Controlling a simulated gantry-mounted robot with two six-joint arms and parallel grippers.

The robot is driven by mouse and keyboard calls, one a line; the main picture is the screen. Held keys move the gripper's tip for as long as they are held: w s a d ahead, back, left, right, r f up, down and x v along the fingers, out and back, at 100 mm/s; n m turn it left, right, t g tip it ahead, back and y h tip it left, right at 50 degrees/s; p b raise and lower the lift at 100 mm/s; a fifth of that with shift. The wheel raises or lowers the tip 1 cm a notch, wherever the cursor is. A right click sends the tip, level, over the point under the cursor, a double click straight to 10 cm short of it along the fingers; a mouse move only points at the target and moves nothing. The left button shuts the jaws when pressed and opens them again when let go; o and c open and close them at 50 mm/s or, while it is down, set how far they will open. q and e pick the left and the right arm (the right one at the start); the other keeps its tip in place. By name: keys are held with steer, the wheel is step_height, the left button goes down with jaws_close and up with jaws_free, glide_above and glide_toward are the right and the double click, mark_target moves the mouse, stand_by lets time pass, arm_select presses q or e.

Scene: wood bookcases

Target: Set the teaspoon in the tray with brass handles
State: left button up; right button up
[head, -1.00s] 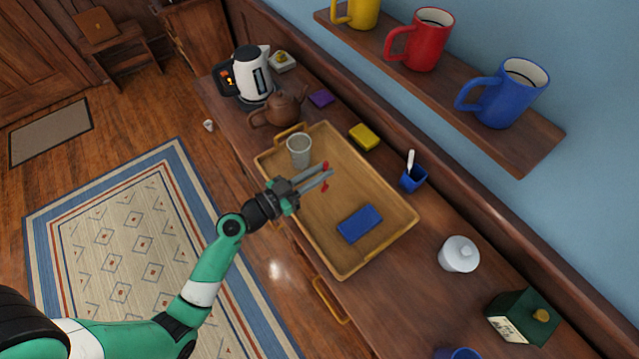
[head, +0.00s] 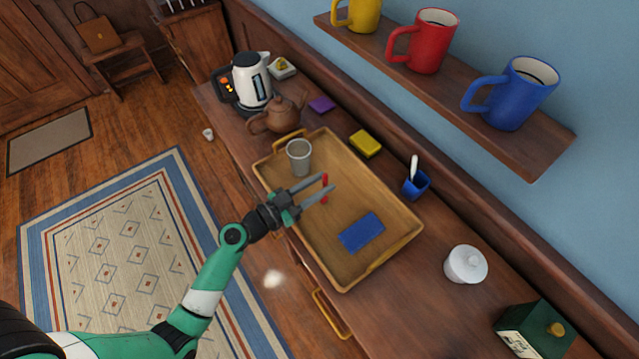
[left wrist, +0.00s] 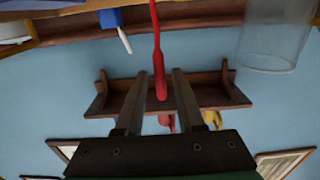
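The red teaspoon (head: 324,190) is a slim red piece over the tray with brass handles (head: 395,243), a shallow wooden tray on the counter. My left gripper (head: 329,183) is above the tray, its fingers spread on either side of the teaspoon. In the left wrist view the teaspoon (left wrist: 158,65) stands between the fingers (left wrist: 160,75) with small gaps on both sides. I cannot tell whether its lower end touches the tray floor. My right gripper is not in view.
A grey cup (head: 299,157) and a flat blue item (head: 361,232) are in the tray. Near it are a brown teapot (head: 277,117), a yellow sponge (head: 366,143), a blue cup (head: 416,185) holding a white-handled utensil, and a white lidded jar (head: 465,265). Mugs stand on the wall shelf (head: 535,150).

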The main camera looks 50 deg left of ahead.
arm_select(q)
steer(key=shift+o, duration=0.3)
steer(key=s+a, duration=0.1)
steer(key=s, duration=1.1)
steer(key=shift+r+b, duration=0.15)
steer(key=shift+b, duration=0.25)
steer(key=shift+w, duration=0.1)
